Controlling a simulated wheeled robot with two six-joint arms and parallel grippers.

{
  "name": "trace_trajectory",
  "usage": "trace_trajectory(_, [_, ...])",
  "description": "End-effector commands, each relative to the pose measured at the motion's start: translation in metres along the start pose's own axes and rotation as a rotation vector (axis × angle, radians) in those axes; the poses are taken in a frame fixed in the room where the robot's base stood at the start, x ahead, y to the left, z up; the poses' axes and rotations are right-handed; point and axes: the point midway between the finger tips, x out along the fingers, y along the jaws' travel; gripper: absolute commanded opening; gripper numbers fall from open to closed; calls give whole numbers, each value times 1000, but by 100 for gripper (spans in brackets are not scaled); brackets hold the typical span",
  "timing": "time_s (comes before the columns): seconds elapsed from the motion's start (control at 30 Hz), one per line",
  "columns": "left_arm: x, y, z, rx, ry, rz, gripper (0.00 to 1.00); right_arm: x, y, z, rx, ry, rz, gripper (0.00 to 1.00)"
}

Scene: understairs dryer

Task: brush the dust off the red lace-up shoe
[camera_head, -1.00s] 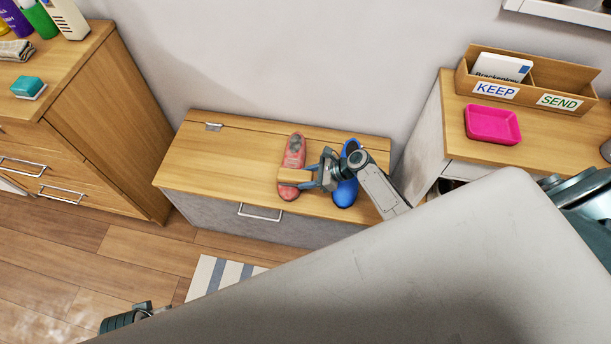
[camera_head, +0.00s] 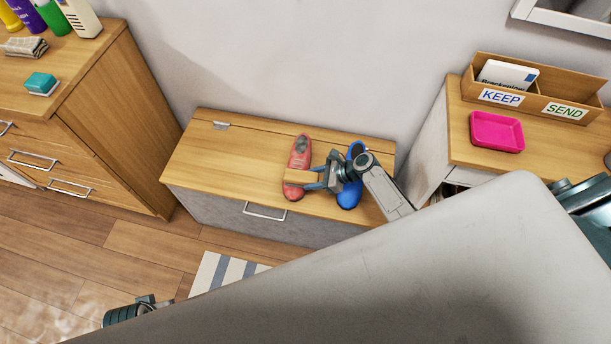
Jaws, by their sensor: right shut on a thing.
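The red lace-up shoe (camera_head: 298,153) lies on the wooden bench top (camera_head: 245,165), its dark opening toward the wall. A wooden-backed brush (camera_head: 299,177) lies across its middle; whether the bristles touch it is hidden. My right gripper (camera_head: 315,178) is shut on the brush, coming in from the right over a blue shoe (camera_head: 349,198), which it partly covers. Part of my left arm's end (camera_head: 130,312) shows at the lower left; its fingers cannot be made out.
A drawer cabinet (camera_head: 125,110) at left holds bottles, a folded cloth (camera_head: 25,46) and a teal sponge (camera_head: 41,83). At right, a table holds a pink tray (camera_head: 497,132) and a KEEP/SEND organizer (camera_head: 520,95). The bench top's left half is clear.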

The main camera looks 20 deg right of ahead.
Motion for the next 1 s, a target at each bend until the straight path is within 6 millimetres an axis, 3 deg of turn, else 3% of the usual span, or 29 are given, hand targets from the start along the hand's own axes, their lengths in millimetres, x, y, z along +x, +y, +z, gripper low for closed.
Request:
trace_trajectory(0.6, [-5,0,-1,0,0,0,0,38,1,28,1,1,1,23])
trace_trajectory(1.0, [-12,-1,-3,0,0,0,0,8,0,6,1,4,-1,23])
